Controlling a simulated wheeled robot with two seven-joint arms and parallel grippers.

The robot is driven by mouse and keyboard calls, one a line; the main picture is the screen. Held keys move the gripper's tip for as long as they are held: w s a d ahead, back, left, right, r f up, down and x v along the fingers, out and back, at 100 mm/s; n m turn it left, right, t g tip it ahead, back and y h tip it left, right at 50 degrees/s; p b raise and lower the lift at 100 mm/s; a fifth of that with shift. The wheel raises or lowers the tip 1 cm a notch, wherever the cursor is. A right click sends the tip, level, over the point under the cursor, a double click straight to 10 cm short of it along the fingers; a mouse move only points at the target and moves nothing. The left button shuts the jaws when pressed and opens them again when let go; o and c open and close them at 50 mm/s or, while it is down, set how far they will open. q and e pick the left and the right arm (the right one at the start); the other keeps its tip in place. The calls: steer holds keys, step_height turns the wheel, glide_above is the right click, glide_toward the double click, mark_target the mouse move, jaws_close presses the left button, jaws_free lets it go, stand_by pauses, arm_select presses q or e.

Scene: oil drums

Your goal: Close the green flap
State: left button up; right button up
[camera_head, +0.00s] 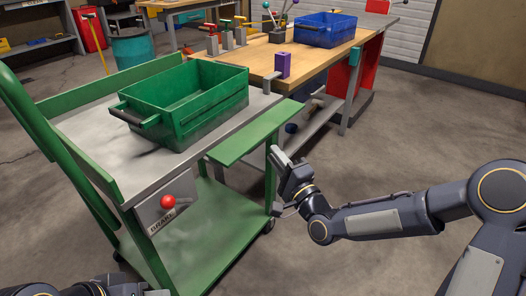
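The green flap (256,133) is a flat green panel along the right side of the green and grey cart (182,184). It sticks out roughly level, a little below the cart's top. My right gripper (276,181) is just right of and below the flap's near right part, beside a green upright. Its fingers look spread, with nothing between them. I cannot tell whether it touches the flap or upright. Part of my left arm (100,289) shows at the bottom left edge, but its fingers cannot be made out.
An open green crate (183,127) stands on the cart top. A red knob (168,201) is on the cart's near end. A wooden workbench (262,60) behind holds a blue crate (325,29) and a purple block (282,65).

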mark_target(263, 140)
steer(key=b+x, duration=0.1)
steer(key=x, duration=0.6)
jaws_close()
